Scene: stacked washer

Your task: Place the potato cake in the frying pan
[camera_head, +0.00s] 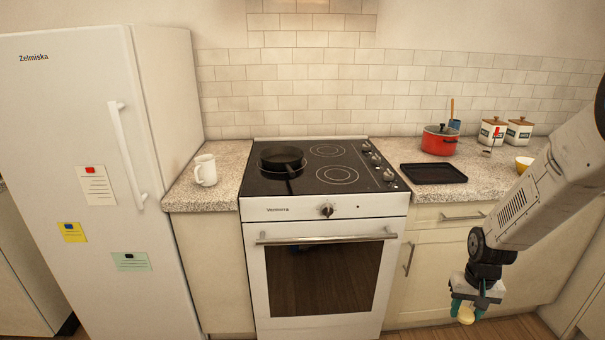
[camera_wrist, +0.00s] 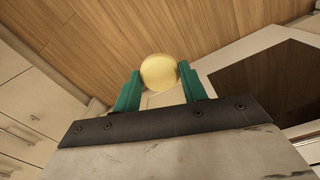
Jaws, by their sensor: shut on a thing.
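The potato cake (camera_wrist: 158,72) is a pale yellow round disc held between the two green fingers of my gripper (camera_wrist: 160,80) in the wrist view. In the head view my gripper (camera_head: 467,308) hangs low at the lower right, in front of the cabinet and below counter height, with the potato cake (camera_head: 466,315) at its fingertips. The black frying pan (camera_head: 282,158) sits on the left side of the stove's cooktop, well to the left of and above my gripper in the picture. The inside of the pan is dark and hard to make out.
A white mug (camera_head: 205,170) stands on the counter left of the stove (camera_head: 320,270). The floor before the oven is clear.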

